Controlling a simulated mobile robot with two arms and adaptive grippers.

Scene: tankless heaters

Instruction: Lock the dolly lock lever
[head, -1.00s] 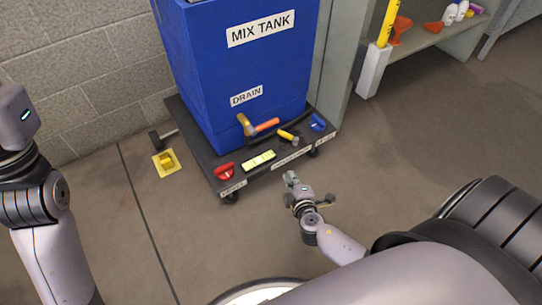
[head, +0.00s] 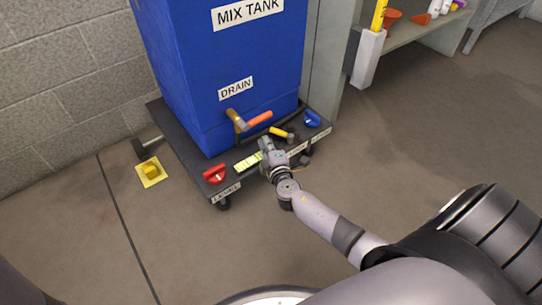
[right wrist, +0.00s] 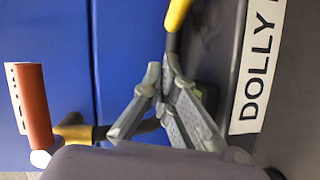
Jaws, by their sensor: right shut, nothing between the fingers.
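The dolly lock lever, a short yellow-handled lever (head: 279,131), sits on the dark dolly deck near its front edge. In the right wrist view its yellow end (right wrist: 178,14) shows at the top, with a dark part below it. A white label starting "DOLLY L" (right wrist: 262,60) runs beside it. My right gripper (head: 266,145) is over the dolly's front edge, just left of and nearer than the lever. In the right wrist view its fingers (right wrist: 163,82) are together and empty, below the yellow end; contact cannot be told. My left gripper is out of view.
The blue mix tank (head: 220,75) stands on the dolly (head: 185,140). An orange-handled drain valve (head: 258,119) juts out above the lever's left. A red knob (head: 215,174), a level vial (head: 248,162) and a blue knob (head: 312,118) line the edge. Open floor lies in front.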

